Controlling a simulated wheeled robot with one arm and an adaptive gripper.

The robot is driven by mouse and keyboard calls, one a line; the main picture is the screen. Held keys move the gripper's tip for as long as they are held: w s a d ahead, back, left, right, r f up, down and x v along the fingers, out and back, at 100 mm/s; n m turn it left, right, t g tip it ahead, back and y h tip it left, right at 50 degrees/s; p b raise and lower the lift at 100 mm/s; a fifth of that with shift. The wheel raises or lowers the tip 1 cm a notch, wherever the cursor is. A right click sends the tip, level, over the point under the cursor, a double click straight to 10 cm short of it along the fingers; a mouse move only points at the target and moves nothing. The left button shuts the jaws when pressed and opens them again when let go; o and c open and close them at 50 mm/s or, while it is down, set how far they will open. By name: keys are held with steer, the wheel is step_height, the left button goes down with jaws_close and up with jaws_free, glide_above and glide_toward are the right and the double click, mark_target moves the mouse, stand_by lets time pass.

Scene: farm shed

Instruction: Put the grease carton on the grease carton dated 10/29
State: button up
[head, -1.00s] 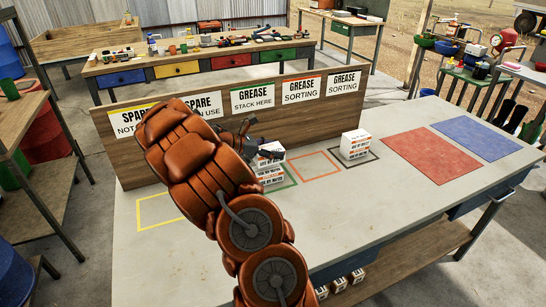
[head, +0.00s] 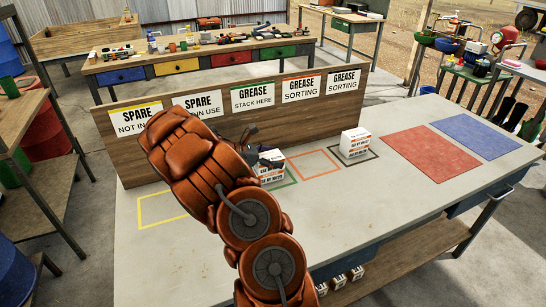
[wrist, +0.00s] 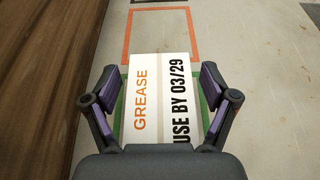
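A white grease carton (wrist: 160,100) stands within the green outline; its top reads "GREASE" in orange and "USE BY 03/29" in black. It also shows in the head view (head: 270,174), partly behind my gripper. I cannot tell whether another carton lies under it. My gripper (wrist: 162,80) is open, one finger on each side of this carton, with a gap on both sides. In the head view my gripper (head: 262,157) is mostly hidden by my arm. Another white carton or stack (head: 355,145) stands in the black outline; its date is too small to read.
An empty orange outline (head: 315,164) lies between the two carton places. A wooden sign board (head: 160,158) runs close along the back. Red (head: 431,152) and blue (head: 476,140) mats lie at right. The bench front (head: 330,225) is clear.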

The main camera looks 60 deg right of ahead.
steer(key=shift+r, duration=0.2)
steer(key=shift+w+a, duration=0.2)
steer(key=b+v, duration=0.3)
steer(key=v, duration=0.8)
steer(key=s+a+m+t+y, duration=0.2)
steer(key=s+a, duration=0.6)
steer(key=a, duration=0.5)
steer(key=s+a+m+t+y, duration=0.1)
steer(key=s+a+m+y, duration=0.4)
steer(key=s+a, duration=0.4)
steer(key=s+a+m+t+y, duration=0.2)
steer(key=s+a, duration=0.6)
steer(key=a, duration=0.9)
steer(key=shift+s+a+r+m+t+y+p, duration=0.25)
steer(key=shift+r+m+t+y+p, duration=0.1)
steer(key=shift+m+y, duration=0.75)
